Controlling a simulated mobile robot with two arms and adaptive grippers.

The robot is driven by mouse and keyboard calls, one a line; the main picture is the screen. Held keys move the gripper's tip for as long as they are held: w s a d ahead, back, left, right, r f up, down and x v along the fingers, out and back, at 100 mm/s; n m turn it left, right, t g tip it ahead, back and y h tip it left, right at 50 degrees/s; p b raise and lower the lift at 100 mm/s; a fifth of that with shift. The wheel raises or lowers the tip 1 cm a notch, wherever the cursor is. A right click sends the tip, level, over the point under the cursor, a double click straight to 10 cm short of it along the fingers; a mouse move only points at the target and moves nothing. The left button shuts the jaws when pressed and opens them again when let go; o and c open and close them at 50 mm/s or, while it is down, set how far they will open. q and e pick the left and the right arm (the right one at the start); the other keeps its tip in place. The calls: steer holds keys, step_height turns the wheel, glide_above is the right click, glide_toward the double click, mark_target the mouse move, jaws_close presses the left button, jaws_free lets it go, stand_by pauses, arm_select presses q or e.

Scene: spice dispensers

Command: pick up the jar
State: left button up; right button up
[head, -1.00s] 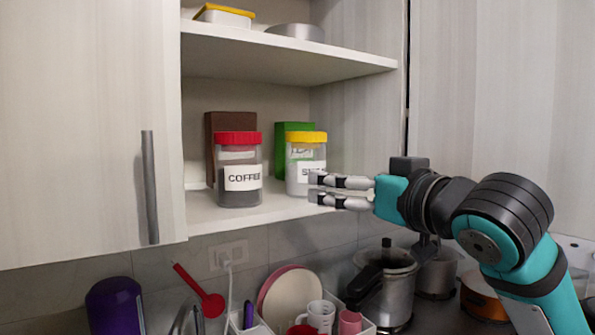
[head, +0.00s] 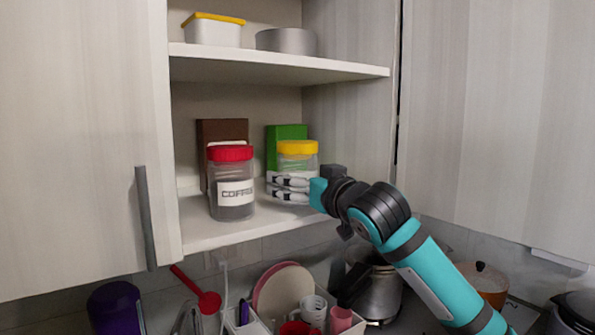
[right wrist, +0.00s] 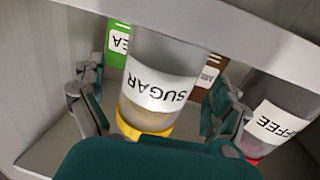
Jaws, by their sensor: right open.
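The sugar jar (head: 298,148), clear with a yellow lid, stands on the lower cabinet shelf. In the right wrist view the sugar jar (right wrist: 160,75) appears upside down with its SUGAR label facing the camera. My right gripper (head: 274,186) is open, its fingers partly hiding the jar's body in the head view. In the right wrist view its fingers are on either side of the jar; I cannot tell whether they touch it. The coffee jar (head: 232,172), with a red lid, stands to the left. My left gripper is out of view.
A brown box (head: 222,130) and a green box (head: 286,132) stand behind the jars. The upper shelf (head: 280,67) is above, holding a yellow-lidded container (head: 213,31) and a grey round tin (head: 286,40). The cabinet's side wall is right of the sugar jar.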

steer(key=shift+x, duration=1.3)
steer(key=c, duration=1.7)
steer(key=shift+r, duration=0.15)
